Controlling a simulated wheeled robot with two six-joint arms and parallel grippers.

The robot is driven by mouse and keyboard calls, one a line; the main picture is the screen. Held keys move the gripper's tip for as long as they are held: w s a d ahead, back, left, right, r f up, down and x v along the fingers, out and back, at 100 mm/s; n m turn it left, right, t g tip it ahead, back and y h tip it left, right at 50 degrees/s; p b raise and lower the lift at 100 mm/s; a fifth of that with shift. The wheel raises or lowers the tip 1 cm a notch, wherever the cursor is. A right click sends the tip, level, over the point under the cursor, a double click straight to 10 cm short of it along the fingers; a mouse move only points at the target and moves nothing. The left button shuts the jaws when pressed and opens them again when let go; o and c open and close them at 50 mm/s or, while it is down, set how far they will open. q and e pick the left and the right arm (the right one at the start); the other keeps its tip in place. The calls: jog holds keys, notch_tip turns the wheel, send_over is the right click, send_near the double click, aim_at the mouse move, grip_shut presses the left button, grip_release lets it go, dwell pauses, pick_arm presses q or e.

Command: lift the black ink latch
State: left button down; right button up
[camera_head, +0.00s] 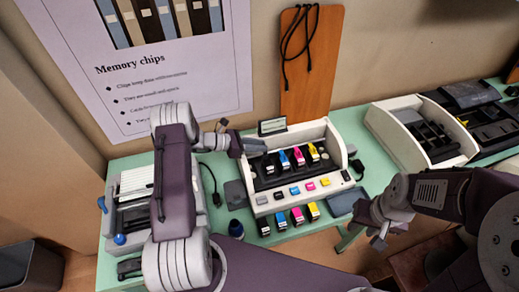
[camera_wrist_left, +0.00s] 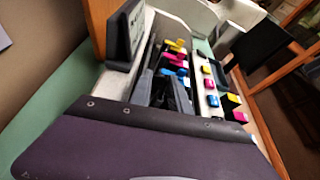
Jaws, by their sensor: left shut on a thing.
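The white ink-cartridge unit (camera_head: 335,143) stands open on the green table, with black, cyan, magenta and yellow slots in a row. The black cartridge (camera_head: 268,167) is at the left end of that row. My left gripper (camera_head: 262,147) reaches in from the left, just above and behind the black slot, and is shut on the black ink latch, which its fingers mostly hide. In the left wrist view, the dark fingers (camera_wrist_left: 165,90) point down into the unit beside the coloured latches (camera_wrist_left: 176,60). My right gripper (camera_head: 379,238) hangs apart, over the table's front edge; its jaw opening is unclear.
Several loose cartridges (camera_head: 297,216) stand in front of the unit. A small black sign (camera_head: 272,126) stands behind it. A grey-white device (camera_head: 130,185) is at left and an open printer (camera_head: 405,122) at right. A cable hangs on an orange board (camera_head: 312,70).

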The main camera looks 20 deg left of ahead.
pick_arm(q)
jog(key=shift+w+a+r, duration=0.1)
jog(key=shift+w+a, duration=0.1)
jog(key=shift+w, duration=0.05)
dwell(0.4)
jog(key=c, duration=1.3)
grip_release()
jog(key=shift+c, duration=0.2)
jog(key=shift+s+f, duration=0.2)
jog(key=shift+f, duration=0.05)
